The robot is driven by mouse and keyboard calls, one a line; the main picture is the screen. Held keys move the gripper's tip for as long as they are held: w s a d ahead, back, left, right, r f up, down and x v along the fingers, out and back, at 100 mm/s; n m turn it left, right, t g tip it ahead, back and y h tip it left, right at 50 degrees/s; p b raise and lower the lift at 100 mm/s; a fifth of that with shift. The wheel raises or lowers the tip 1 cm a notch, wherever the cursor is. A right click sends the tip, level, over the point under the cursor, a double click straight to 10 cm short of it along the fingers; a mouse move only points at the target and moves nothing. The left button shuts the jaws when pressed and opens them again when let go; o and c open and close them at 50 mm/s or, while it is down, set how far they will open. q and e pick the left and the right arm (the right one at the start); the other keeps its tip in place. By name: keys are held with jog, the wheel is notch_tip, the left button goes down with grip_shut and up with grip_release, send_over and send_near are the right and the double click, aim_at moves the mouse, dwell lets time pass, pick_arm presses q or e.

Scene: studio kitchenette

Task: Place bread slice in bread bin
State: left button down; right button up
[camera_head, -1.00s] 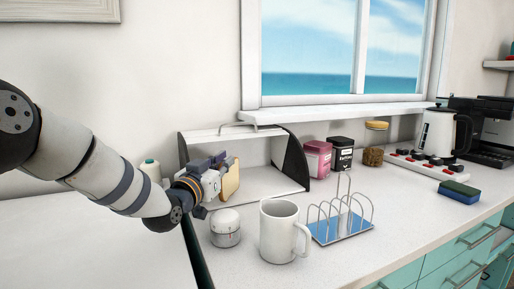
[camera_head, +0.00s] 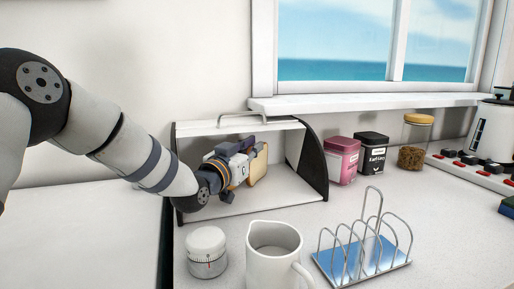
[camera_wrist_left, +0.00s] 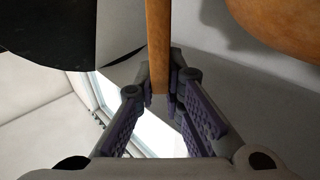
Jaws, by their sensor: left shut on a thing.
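The bread slice (camera_head: 259,165) is tan and stands on edge in my left gripper (camera_head: 247,158). My left gripper is shut on it and reaches into the open bread bin (camera_head: 292,196). In the left wrist view the slice (camera_wrist_left: 158,45) shows edge-on between the two finger pads. The bin is white with dark side panels, its front open and a handle on top. Whether the slice touches the bin floor cannot be told. A brown rounded thing (camera_wrist_left: 285,22), perhaps a loaf, shows at the upper right of the wrist view. My right gripper is not in view.
Counter between bin and rack is clear.

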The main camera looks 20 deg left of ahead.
pick_arm(q)
jog(key=shift+s+a+r, duration=0.2)
jog(key=shift+s+r, duration=0.1)
jog(key=shift+s, duration=0.15)
jog(key=shift+w+f, duration=0.1)
jog(key=shift+f, duration=0.15)
jog(key=c, duration=2)
grip_release()
jog(key=shift+w+f, duration=0.15)
jog(key=shift+w, duration=0.1)
jog(key=o, duration=0.3)
jog(key=shift+d, duration=0.1)
jog(key=shift+s, duration=0.15)
jog(key=shift+r, duration=0.35)
jog(key=p+v, duration=0.1)
jog(key=v, duration=1)
jog(key=shift+p, duration=0.4)
jog(key=shift+s+f, duration=0.1)
jog(key=shift+s, duration=0.35)
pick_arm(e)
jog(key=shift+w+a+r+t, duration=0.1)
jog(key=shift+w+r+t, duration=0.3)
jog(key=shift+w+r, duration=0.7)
